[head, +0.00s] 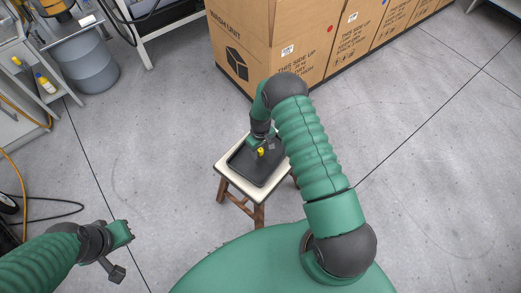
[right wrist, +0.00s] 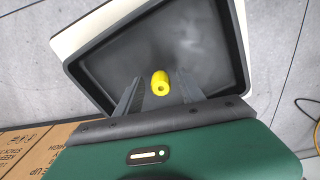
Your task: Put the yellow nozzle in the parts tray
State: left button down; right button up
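The yellow nozzle (head: 261,152) is over the floor of the black parts tray (head: 243,168), which rests on a small stool. In the right wrist view the nozzle (right wrist: 160,83) sits between the fingers of my right gripper (right wrist: 158,88), with a gap on each side. The right gripper is open, and it reaches down over the tray in the head view (head: 263,143). The tray's raised rim (right wrist: 70,65) shows around the nozzle. I cannot tell whether the nozzle touches the tray floor. My left gripper (head: 120,252) is at lower left, away from the stool; its fingers are unclear.
The stool (head: 226,185) has a pale top and wooden legs on open grey floor. Large cardboard boxes (head: 270,45) stand behind it. A grey drum (head: 86,62) and a bench with a yellow bottle (head: 46,83) are at upper left. A hose (head: 18,180) lies at left.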

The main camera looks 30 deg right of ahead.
jog(key=shift+r, duration=0.35)
notch_tip(320, 180, up, 12)
jog(key=p, duration=0.2)
notch_tip(320, 180, up, 13)
jog(key=t, duration=0.2)
send_over(260, 150)
jog(key=s+a, duration=0.6)
jog(key=a, duration=0.1)
jog(key=s+a+r+m, duration=0.1)
jog(key=s+a+r, duration=0.3)
jog(key=s, duration=0.5)
jog(key=shift+s+r+t, duration=0.3)
jog(key=shift+s+r, duration=0.1)
jog(key=shift+r, duration=0.1)
